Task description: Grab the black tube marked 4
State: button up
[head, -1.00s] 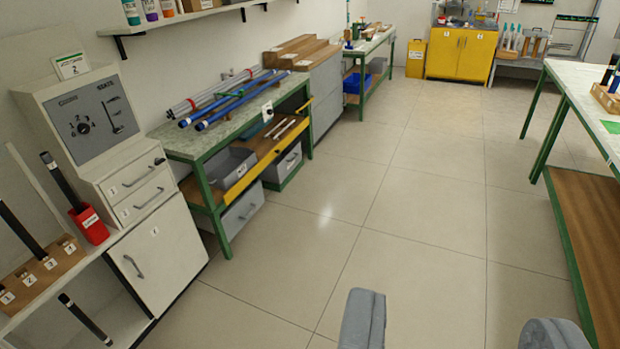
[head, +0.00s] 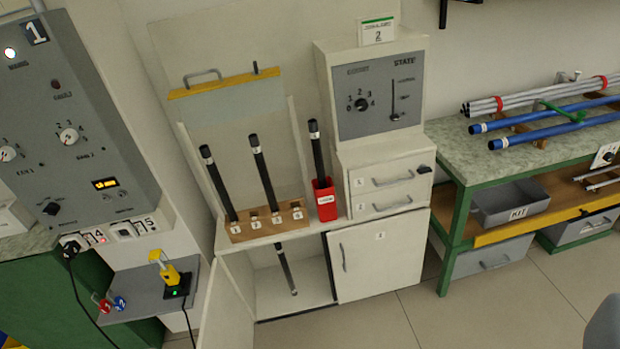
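A wooden holder (head: 266,230) with slots labelled 1 to 4 stands on the white cabinet's shelf. One black tube (head: 218,184) stands in slot 1 and another black tube (head: 264,173) in slot 3. Slots 2 and 4 look empty. A third black tube (head: 317,150) stands in a red cup (head: 325,203) right of the holder; the cup's label is too small to read. Another black tube (head: 286,269) is in the open compartment below. I can read no 4 on any tube. Only one grey finger of my gripper (head: 604,326) shows at the lower right corner, far from the tubes.
A grey control panel (head: 60,120) and a small shelf with a yellow plug (head: 170,275) are at the left. A control box (head: 378,95) and drawers stand right of the cup. A bench (head: 455,160) carries blue and grey rods. The floor (head: 490,320) is clear at the lower right.

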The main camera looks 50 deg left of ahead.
aim_at(279, 249)
jog(key=u, duration=0.55)
jog(key=i, duration=0.95)
jog(key=u, duration=0.9)
jog(key=i, duration=0.35)
jog(key=u, duration=0.15)
jog(key=k, duration=0.9)
jog(key=u, duration=0.15)
jog(key=i, duration=0.9)
jog(key=z, duration=0.05)
